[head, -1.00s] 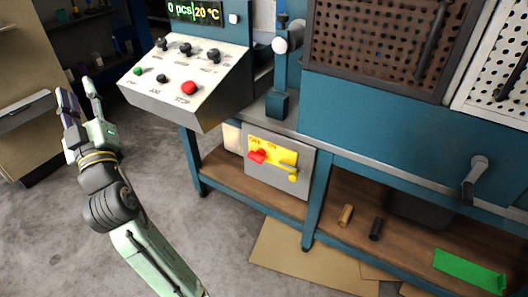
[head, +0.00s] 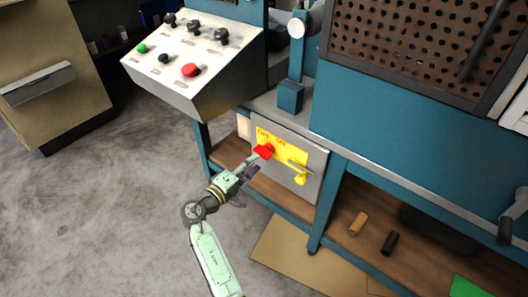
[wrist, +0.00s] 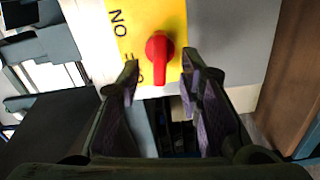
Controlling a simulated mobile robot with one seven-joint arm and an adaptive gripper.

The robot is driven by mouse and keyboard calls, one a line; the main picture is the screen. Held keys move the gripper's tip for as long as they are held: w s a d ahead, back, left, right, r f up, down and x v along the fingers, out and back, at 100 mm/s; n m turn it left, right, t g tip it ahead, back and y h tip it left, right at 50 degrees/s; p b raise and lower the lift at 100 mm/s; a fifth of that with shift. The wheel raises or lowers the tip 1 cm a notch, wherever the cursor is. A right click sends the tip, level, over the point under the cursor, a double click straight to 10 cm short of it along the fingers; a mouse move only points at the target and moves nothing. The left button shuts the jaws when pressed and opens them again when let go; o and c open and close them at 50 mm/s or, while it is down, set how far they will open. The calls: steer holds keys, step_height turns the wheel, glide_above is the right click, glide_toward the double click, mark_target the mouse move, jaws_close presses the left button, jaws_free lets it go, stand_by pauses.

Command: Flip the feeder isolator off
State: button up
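The feeder isolator is a grey box (head: 316,158) with a yellow plate (head: 285,150) marked OFF and ON, under the bench. Its red handle (head: 264,152) also shows in the wrist view (wrist: 159,55), where its lever points down, toward the OFF end of the plate. My gripper (head: 255,165) is at the front of the box, close to the handle. In the wrist view my gripper (wrist: 160,80) is open, with one finger on each side of the lever's end and visible gaps. The left finger partly covers the OFF lettering.
A yellow padlock-like piece (head: 301,178) hangs on a metal bar right of the handle. The sloped control panel (head: 195,65) overhangs at upper left. A brown cylinder (head: 358,224) and a black one (head: 390,243) lie on the lower shelf. Floor at left is clear.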

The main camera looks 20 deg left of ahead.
mark_target(263, 152)
steer(key=x, duration=0.6)
steer(key=shift+w+p, duration=0.15)
steer(key=shift+p, duration=0.25)
steer(key=shift+c, duration=0.2)
jaws_close()
